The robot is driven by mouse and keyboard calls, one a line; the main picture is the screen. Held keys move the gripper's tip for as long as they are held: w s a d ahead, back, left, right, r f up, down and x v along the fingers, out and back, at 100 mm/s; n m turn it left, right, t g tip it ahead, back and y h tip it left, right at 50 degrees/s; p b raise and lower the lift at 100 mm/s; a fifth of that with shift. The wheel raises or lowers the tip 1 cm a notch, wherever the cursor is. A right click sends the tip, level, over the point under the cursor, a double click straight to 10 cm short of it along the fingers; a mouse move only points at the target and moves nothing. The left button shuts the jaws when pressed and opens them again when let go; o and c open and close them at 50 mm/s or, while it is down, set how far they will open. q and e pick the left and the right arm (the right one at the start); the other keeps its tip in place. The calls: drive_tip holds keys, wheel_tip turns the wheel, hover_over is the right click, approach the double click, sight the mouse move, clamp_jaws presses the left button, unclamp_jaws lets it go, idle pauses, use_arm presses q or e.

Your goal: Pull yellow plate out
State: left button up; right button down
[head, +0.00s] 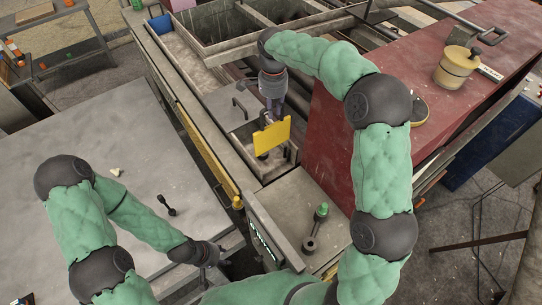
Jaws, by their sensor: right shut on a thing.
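The yellow plate (271,138) is a flat, bright piece in the middle of the head view. It stands tilted above a small grey open box (285,170) in the machine. My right gripper (270,113) reaches down from above and is shut on the upper edge of the plate. Part of the gripper and the plate's top edge are hard to make out. My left gripper (212,254) is low at the left, beside the edge of the grey table and away from the plate. Its fingers are too small and dark to tell whether they are open.
A grey table (140,200) at the left carries a small black tool (167,205). A red block (330,140) stands right of the plate, with a yellowish pot (456,68) on top. A green-capped part (316,228) sits on the ledge in front. Grey bins (230,30) lie behind.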

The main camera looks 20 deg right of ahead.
drive_tip(key=shift+r, duration=4.35)
